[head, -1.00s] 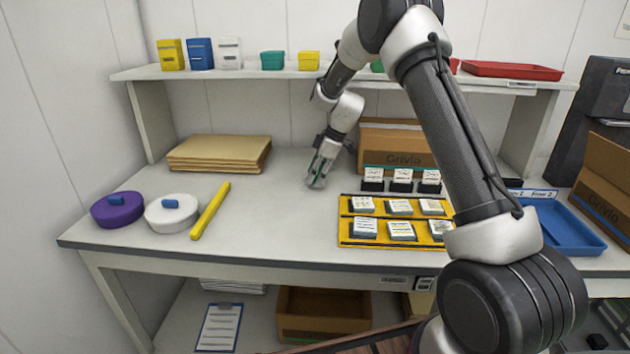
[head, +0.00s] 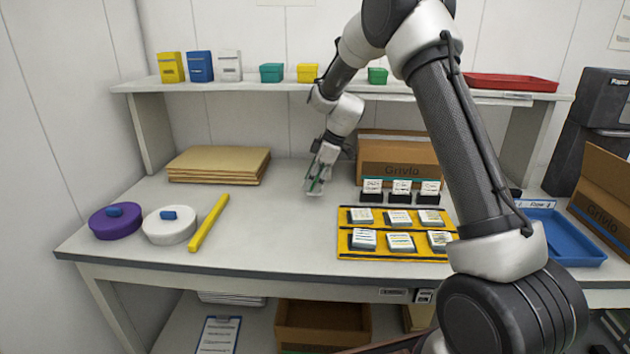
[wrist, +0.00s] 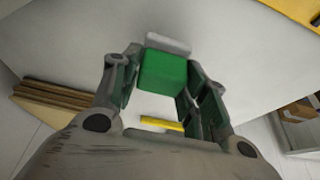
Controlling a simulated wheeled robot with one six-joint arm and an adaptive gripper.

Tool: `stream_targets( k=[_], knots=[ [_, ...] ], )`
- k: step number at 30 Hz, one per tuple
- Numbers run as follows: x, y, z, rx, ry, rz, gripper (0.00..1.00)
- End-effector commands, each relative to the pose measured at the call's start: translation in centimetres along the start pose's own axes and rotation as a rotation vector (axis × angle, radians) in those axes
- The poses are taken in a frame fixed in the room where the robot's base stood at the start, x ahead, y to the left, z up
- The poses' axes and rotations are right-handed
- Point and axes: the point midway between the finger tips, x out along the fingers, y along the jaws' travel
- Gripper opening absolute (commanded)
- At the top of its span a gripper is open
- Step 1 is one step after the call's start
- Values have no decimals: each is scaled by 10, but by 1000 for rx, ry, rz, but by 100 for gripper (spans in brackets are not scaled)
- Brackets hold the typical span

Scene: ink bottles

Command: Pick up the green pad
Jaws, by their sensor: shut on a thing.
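The green pad (wrist: 163,72) is a small bright green block between the two fingers of my gripper (wrist: 162,66) in the wrist view. My gripper is shut on it. A pale grey-white piece (wrist: 168,43) shows just past the pad's far edge. In the head view my gripper (head: 317,186) points down over the back middle of the white table, left of the cardboard box, and only a sliver of green shows at its fingers. I cannot tell how high the pad is above the table.
A cardboard box (head: 398,157) stands right of my gripper, with small black label stands (head: 401,191) before it. A yellow tray (head: 395,228) holds several labelled blocks. Brown folders (head: 218,164) lie left. A shelf (head: 225,85) runs overhead.

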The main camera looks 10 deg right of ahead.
Motion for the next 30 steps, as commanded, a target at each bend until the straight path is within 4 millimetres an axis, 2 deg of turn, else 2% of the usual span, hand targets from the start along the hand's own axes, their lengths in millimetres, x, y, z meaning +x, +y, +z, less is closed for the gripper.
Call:
stream_targets(
  k=[9, 15, 21, 29, 30],
  knots=[
    [-1, -95, 0, -1, 0, -1, 22],
    [0, -133, 0, -1, 0, 0, 22],
    [0, -147, 0, 0, 1, 1, 22],
    [0, -149, 0, 1, 1, 1, 22],
    [0, -149, 0, 1, 1, 1, 40]
  ],
)
